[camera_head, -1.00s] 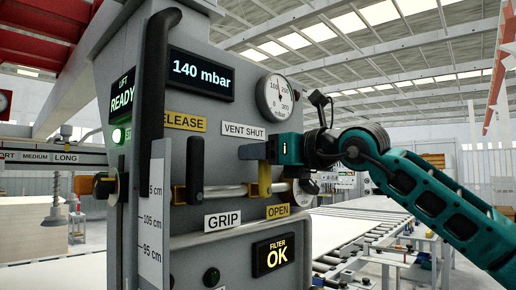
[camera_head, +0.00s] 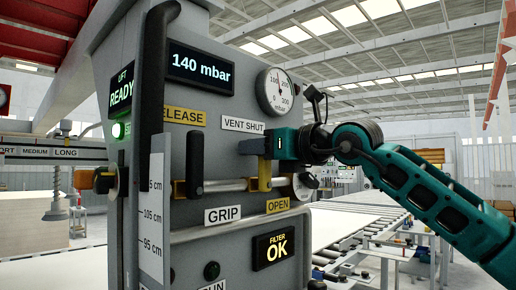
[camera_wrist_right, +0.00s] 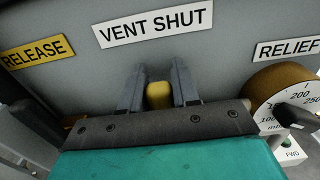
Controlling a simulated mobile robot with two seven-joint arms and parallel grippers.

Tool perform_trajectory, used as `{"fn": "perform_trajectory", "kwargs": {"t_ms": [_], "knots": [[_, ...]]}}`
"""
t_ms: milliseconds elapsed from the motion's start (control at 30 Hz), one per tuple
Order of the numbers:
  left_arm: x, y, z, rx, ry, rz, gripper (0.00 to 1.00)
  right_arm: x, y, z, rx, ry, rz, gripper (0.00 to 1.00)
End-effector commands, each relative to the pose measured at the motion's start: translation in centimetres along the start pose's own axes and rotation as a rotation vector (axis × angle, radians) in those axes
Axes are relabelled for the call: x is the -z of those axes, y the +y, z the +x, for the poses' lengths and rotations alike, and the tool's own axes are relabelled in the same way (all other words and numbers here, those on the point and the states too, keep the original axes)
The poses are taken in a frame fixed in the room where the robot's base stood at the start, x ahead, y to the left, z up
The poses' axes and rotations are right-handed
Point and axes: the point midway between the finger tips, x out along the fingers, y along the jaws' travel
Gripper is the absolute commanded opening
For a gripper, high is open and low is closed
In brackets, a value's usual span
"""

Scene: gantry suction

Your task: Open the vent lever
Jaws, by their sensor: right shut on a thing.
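The vent lever (camera_head: 265,174) is a short yellow upright handle on the grey panel. It stands below the white VENT SHUT label (camera_head: 243,125) and above the yellow OPEN label (camera_head: 278,205). My right gripper (camera_head: 258,147), on a teal arm from the right, is shut on the lever's upper end. In the right wrist view the yellow lever top (camera_wrist_right: 159,95) sits between the two dark fingers (camera_wrist_right: 157,90), under the VENT SHUT label (camera_wrist_right: 153,23). The lower part of the lever is hidden there. My left gripper is not in view.
A black grip handle (camera_head: 195,163) stands left of the lever, by the RELEASE label. A round gauge (camera_head: 276,91) is above, and a display (camera_head: 200,73) reads 140 mbar. A RELIEF dial (camera_wrist_right: 290,95) is close right of the fingers. Roller conveyors (camera_head: 375,232) lie beyond.

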Motion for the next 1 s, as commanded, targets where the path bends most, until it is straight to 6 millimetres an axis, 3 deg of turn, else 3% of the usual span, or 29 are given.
{"fn": "perform_trajectory", "kwargs": {"t_ms": [467, 1000], "knots": [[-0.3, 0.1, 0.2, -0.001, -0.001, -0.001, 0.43, 0.2, -0.2, 0.0, 0.0, 0.001, 0.034, 0.0], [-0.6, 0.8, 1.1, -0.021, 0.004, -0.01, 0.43, 0.7, -2.7, 0.0, 0.001, 0.0, 0.39, 0.0]]}}
